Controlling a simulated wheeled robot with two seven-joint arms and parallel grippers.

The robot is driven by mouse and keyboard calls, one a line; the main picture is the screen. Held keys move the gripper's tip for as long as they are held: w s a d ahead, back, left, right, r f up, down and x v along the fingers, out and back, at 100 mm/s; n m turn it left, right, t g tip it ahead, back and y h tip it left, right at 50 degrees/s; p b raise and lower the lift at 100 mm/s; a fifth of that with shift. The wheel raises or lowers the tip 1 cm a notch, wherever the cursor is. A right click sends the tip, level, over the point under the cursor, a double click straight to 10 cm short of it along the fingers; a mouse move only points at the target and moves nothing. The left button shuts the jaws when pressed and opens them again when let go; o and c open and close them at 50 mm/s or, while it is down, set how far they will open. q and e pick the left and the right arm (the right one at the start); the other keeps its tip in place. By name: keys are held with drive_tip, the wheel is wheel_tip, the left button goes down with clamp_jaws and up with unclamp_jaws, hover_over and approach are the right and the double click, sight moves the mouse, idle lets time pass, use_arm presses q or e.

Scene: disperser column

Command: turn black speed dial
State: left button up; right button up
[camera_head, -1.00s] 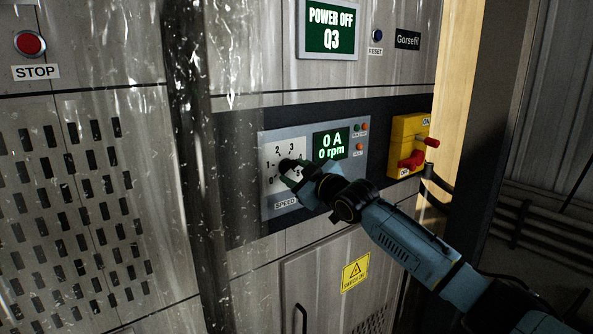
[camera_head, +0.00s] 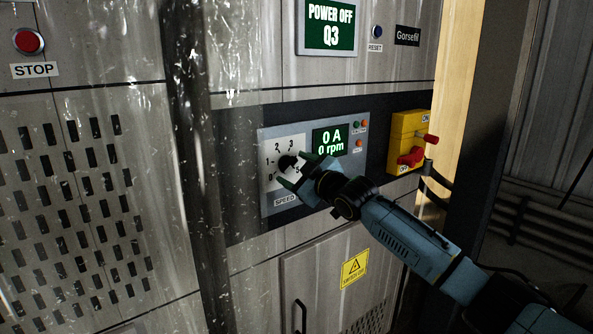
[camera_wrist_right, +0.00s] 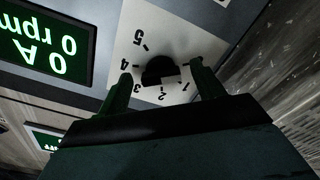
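The black speed dial (camera_head: 287,163) sits on a white scale plate numbered from 0 to 5, above a SPEED label (camera_head: 285,201). My right gripper (camera_head: 292,169) is at the dial, its fingers spread. In the right wrist view the dial (camera_wrist_right: 160,69) lies beyond and between the two fingertips of the right gripper (camera_wrist_right: 160,72), with a visible gap on each side. Which number the dial points to is hard to tell. The display (camera_head: 331,142) beside it reads 0 A and 0 rpm. My left gripper is not in view.
A yellow switch box (camera_head: 402,128) with a red handle is right of the dial panel. A display reading POWER OFF Q3 (camera_head: 331,27) is above. A red STOP button (camera_head: 29,42) is at far left. A door handle (camera_head: 301,317) is below.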

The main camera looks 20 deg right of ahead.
drive_tip(key=b+v, duration=0.2)
drive_tip(key=v, duration=1.1)
drive_tip(key=shift+s, duration=0.2)
